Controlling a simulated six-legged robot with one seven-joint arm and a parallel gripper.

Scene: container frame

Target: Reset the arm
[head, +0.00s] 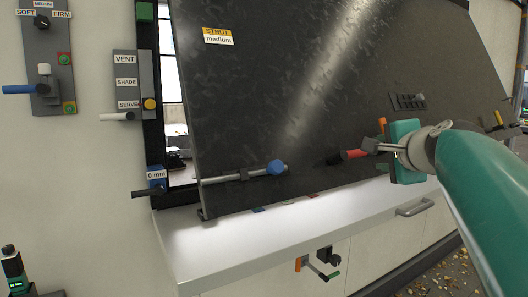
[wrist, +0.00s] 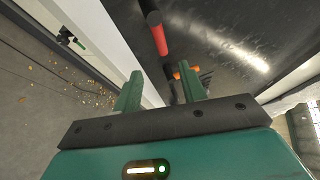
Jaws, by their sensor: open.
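My gripper (head: 392,152) is green and reaches in from the right in the head view, close to the lower part of a dark tilted panel (head: 290,90). In the wrist view its two green fingers (wrist: 160,92) stand apart with a gap between them. A red and black bar handle (head: 350,155) lies just left of the gripper. In the wrist view the red bar (wrist: 159,38) points down toward the gap between the fingers. I cannot tell whether it touches them. An orange piece (head: 382,124) shows beside the gripper, and the gripper partly hides what lies behind it.
A white ledge (head: 230,240) runs below the panel, with a grey pull handle (head: 415,207) on its front. A blue-knobbed rod (head: 245,174) lies along the panel's lower edge. Control plates (head: 130,85) are on the left wall. Leaf-strewn floor (head: 440,262) shows at lower right.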

